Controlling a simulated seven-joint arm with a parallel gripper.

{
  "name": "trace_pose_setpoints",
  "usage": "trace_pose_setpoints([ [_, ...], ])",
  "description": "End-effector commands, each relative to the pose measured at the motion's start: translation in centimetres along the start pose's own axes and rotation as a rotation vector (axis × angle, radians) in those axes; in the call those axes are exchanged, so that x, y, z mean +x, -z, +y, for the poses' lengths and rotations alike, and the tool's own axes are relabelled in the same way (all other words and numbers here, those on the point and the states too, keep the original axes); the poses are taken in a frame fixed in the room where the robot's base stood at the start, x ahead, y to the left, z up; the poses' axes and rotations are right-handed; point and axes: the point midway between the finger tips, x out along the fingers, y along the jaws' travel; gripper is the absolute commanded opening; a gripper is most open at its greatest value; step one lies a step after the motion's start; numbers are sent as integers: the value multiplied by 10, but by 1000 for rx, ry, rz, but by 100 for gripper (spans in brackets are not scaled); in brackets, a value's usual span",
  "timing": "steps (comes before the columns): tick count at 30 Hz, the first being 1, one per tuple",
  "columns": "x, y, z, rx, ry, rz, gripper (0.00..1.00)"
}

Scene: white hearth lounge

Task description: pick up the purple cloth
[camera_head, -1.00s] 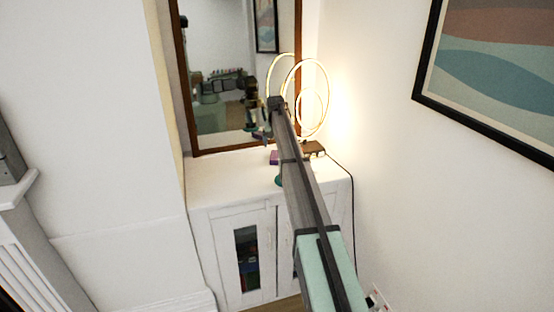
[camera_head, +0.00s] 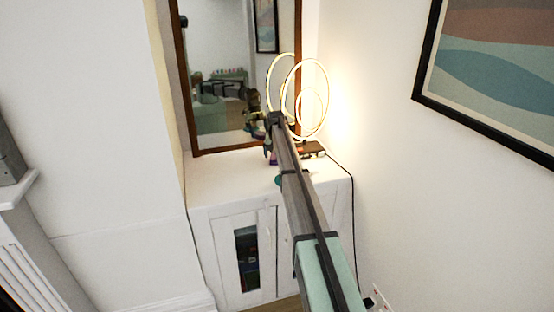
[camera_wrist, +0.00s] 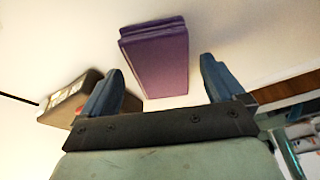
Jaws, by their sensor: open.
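The purple cloth (camera_wrist: 157,62) looks like a folded block on the white cabinet top. In the wrist view it lies ahead of and between the two open fingers of my gripper (camera_wrist: 160,85), which hold nothing. In the head view only a small purple piece of the cloth (camera_head: 273,161) shows beside my arm. My gripper (camera_head: 268,150) is at the far end of the arm, close to the cloth and over the cabinet top, mostly hidden by the arm.
The white cabinet (camera_head: 215,190) stands in the corner under a wood-framed mirror (camera_head: 215,110). A lit ring lamp (camera_head: 325,112) stands at the right on a dark base (camera_head: 313,149). A dark box-like thing (camera_wrist: 70,100) is beside the left finger. The cabinet top's left part is clear.

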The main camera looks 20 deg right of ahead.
Motion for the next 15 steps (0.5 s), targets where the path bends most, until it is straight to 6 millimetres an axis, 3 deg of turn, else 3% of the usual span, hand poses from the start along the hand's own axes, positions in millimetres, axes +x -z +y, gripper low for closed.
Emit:
trace_pose_setpoints([
  [15, 4, -1, 0, 0, 0, -1, 96],
])
